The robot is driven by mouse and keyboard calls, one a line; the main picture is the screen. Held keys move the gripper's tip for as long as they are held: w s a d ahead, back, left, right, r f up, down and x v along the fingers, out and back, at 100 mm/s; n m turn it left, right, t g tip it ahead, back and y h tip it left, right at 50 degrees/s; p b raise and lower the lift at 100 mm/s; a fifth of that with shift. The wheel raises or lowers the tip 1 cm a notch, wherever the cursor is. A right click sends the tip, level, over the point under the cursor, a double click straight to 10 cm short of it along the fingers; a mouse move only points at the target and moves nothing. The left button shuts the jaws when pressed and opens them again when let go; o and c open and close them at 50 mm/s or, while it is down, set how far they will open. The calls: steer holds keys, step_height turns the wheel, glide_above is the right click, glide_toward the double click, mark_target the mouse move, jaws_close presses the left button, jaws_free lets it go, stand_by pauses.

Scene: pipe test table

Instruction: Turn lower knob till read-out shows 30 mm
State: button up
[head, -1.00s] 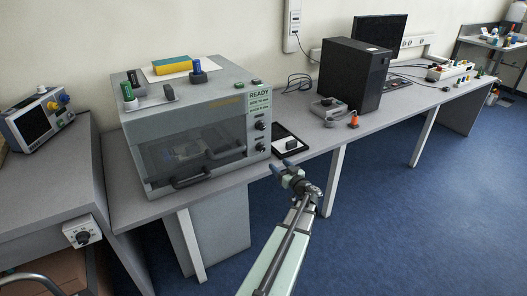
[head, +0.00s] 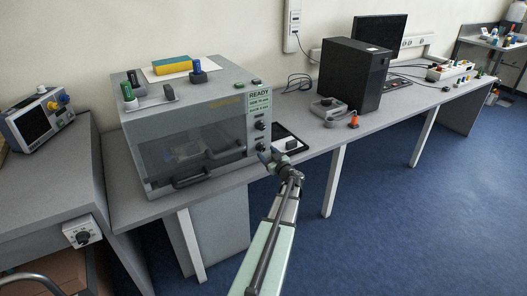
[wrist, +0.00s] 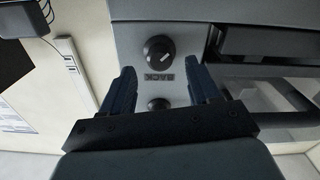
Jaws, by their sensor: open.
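The test machine (head: 190,130) is a grey cabinet with a clear front window. Its read-out (head: 259,97) shows READY at the top; the smaller lines are too small to read surely. An upper knob (head: 260,125) and the lower knob (head: 261,142), both black, sit below it. The wrist view is upside down: the lower knob (wrist: 159,52), with a white pointer mark, is above the word BACK, and the upper knob (wrist: 157,103) is partly hidden by my gripper. My gripper (head: 268,155) is open just in front of the panel, its fingers (wrist: 161,72) apart, without visible contact.
A door handle (head: 192,181) crosses the machine's lower front. A computer tower (head: 352,78) and a small grey device (head: 328,108) stand farther right. The floor in front is clear.

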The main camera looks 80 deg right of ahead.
mark_target(263, 150)
steer(key=shift+x, duration=1.9)
steer(key=shift+c, duration=0.4)
steer(key=c, duration=1)
steer(key=shift+o, duration=0.2)
